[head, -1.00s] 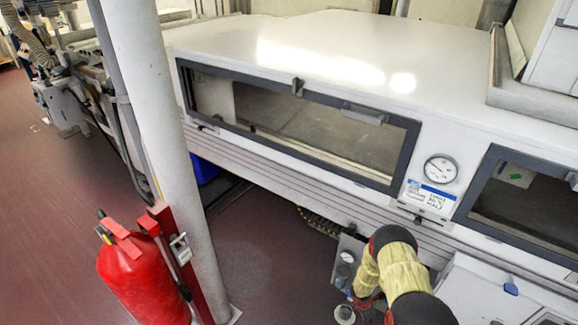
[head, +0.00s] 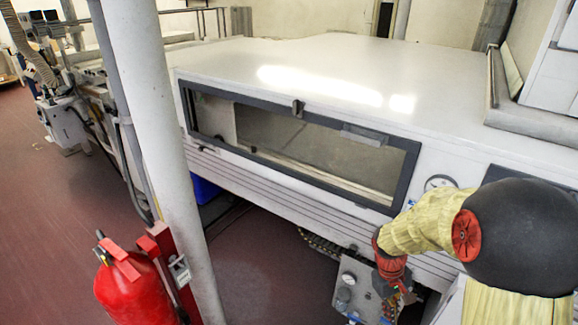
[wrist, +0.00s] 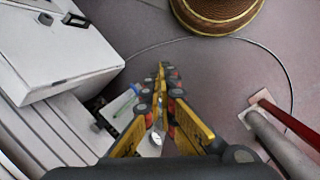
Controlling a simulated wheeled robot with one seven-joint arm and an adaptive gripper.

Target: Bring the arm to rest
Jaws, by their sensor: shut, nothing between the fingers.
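My arm (head: 425,222), in a yellow cover with dark and red joints, is at the right of the head view. It is bent, with its red wrist end hanging in front of the curing tunnel's side. My gripper (wrist: 161,70) shows in the wrist view, its yellow and black fingers together and empty. It points down toward the floor, apart from anything. In the head view the fingers cannot be made out clearly.
The white curing tunnel (head: 330,72) has a dark-framed window (head: 300,140) and a gauge (head: 440,182). A grey panel with gauges (head: 352,290) is low beside my wrist. A white pole (head: 155,140) and red extinguisher (head: 135,290) stand left; floor (head: 265,265) between is open.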

